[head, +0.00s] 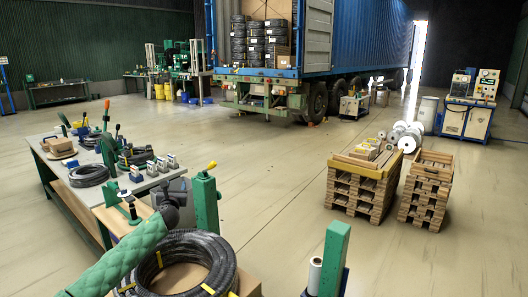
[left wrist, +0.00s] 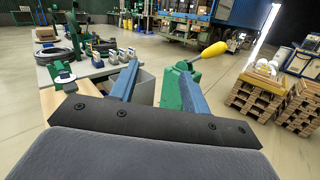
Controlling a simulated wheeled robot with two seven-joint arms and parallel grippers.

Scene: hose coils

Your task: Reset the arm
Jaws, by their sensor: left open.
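My left arm comes in from the lower left in a green quilted sleeve. A large black hose coil (head: 222,262) with yellow bands lies on a cardboard box below and right of the gripper. My right gripper is not in view.
A green post (head: 206,205) with a yellow-ended lever stands close right of the gripper. The workbench (head: 62,157) carries coils and tools. Another green post (head: 333,262) and a white roll (head: 315,275) stand front right. Pallets (head: 362,190) stand farther right. Open floor lies between.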

